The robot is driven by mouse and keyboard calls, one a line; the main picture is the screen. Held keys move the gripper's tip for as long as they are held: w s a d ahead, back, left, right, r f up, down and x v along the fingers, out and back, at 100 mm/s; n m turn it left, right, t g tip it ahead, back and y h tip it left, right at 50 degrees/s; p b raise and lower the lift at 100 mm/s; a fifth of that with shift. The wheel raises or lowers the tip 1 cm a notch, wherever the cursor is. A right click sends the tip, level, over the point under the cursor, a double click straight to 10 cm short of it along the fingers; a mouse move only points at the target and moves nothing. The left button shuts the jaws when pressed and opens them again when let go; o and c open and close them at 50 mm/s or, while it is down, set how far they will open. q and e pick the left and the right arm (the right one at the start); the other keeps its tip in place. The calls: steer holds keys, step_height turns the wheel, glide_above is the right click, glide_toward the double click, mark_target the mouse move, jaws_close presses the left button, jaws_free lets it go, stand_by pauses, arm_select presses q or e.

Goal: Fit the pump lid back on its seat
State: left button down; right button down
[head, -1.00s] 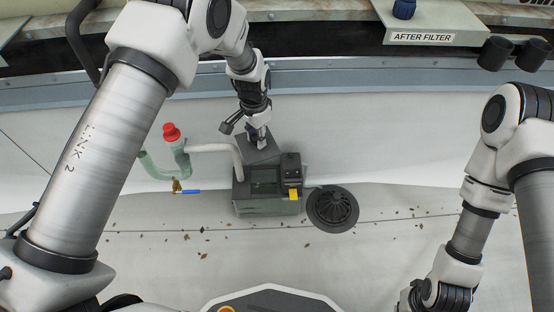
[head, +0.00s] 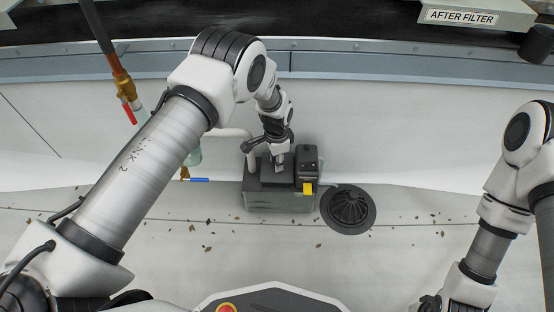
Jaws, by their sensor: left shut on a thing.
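The pump (head: 280,202) is a dark grey-green box on the pale floor in the middle of the head view. A dark flat lid (head: 268,180) lies level over the left part of its top, on or just above its seat; I cannot tell whether it is fully down. My left gripper (head: 279,166) points down from above and is shut on the lid, partly hiding it. The opening under the lid is hidden. My right arm comes in at the right, and its gripper is cut off by the bottom edge.
A black housing (head: 306,166) with a yellow tab (head: 308,188) stands on the pump's right part. A pale hose (head: 236,133) rises at its left, near a blue-handled valve (head: 198,180). A round black drain grate (head: 348,209) lies right of the pump. Dry leaves dot the floor.

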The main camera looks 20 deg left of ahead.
arm_select(q)
steer(key=shift+f, duration=0.3)
steer(key=shift+s+a+p, duration=0.1)
steer(key=shift+p, duration=0.55)
stand_by(1.0)
steer(key=shift+f+b, duration=0.7)
steer(key=shift+f, duration=0.5)
stand_by(1.3)
steer(key=shift+c, duration=1.6)
jaws_free()
steer(key=shift+r, duration=0.1)
steer(key=shift+r+p, duration=2.65)
steer(key=shift+r, duration=0.3)
